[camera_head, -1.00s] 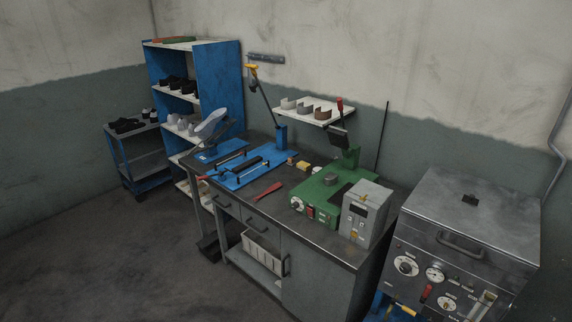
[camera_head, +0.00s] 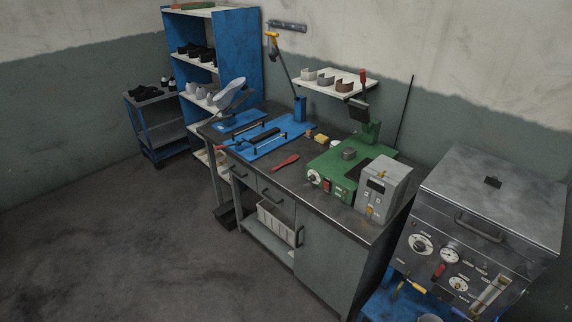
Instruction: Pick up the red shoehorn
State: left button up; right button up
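The red shoehorn (camera_head: 286,162) lies flat on the dark top of the grey workbench (camera_head: 318,207), near its front edge. It sits between the blue plate fixture (camera_head: 251,152) on the left and the green machine (camera_head: 330,166) on the right. Nothing covers it. Neither of my grippers shows in the head view.
A grey control box (camera_head: 382,190) stands at the bench's right end. A metal cabinet with dials (camera_head: 482,205) stands further right. A blue shelf (camera_head: 237,50) with shoes and a blue cart (camera_head: 160,128) are behind on the left. The floor (camera_head: 120,240) at front left is clear.

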aim_at(295, 156)
jog(key=u, duration=0.2)
jog(key=i, duration=0.3)
jog(key=u, duration=1.1)
jog(key=i, duration=2.05)
jog(key=z, duration=1.15)
jog(key=i, duration=0.7)
jog(key=z, duration=0.6)
